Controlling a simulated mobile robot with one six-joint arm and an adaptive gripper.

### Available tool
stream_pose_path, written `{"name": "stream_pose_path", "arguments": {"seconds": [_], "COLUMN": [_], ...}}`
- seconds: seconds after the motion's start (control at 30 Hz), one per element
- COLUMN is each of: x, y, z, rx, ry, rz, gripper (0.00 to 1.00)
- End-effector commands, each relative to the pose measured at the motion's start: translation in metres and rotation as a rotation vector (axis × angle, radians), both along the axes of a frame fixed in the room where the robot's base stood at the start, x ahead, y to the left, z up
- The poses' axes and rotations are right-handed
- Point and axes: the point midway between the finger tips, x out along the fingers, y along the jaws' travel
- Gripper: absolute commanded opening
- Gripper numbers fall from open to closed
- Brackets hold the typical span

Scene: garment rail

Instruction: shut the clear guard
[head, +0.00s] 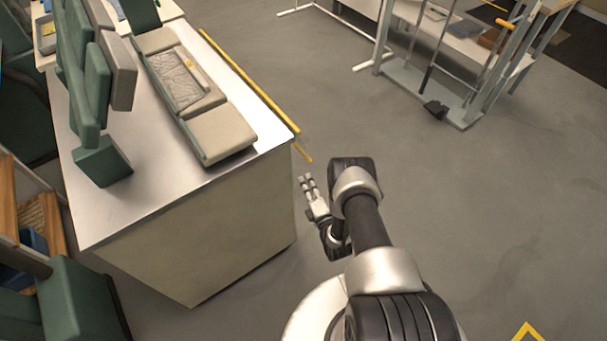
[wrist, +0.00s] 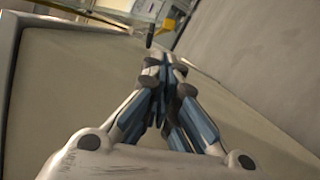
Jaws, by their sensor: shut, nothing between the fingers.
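A bench-top machine (head: 215,130) with beige and green blocks lies along the metal-topped counter (head: 150,195) in the head view. A pale, see-through-looking panel (head: 178,78) sits in its middle; I cannot tell for sure whether this is the clear guard, or whether it is open. My gripper (head: 306,182) is off the counter's right side, apart from the machine. In the wrist view my gripper (wrist: 166,72) has its fingers together, with nothing between them, beside the counter's beige side panel (wrist: 75,85).
A tall green and beige padded unit (head: 95,70) stands on the counter's left. A yellow strip (head: 248,80) runs along the counter's right edge. A white-framed rack (head: 455,60) stands at the upper right.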

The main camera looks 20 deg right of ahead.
Motion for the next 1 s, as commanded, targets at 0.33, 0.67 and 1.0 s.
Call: {"name": "stream_pose_path", "arguments": {"seconds": [0.33, 0.67, 1.0], "x": [0.062, 0.079, 0.078], "y": [0.002, 0.002, 0.000], "z": [0.002, 0.005, 0.005], "rx": [0.000, 0.001, 0.002], "ry": [-0.003, 0.002, 0.002], "rz": [0.001, 0.000, -0.001], "gripper": [0.00, 0.00, 0.00]}}
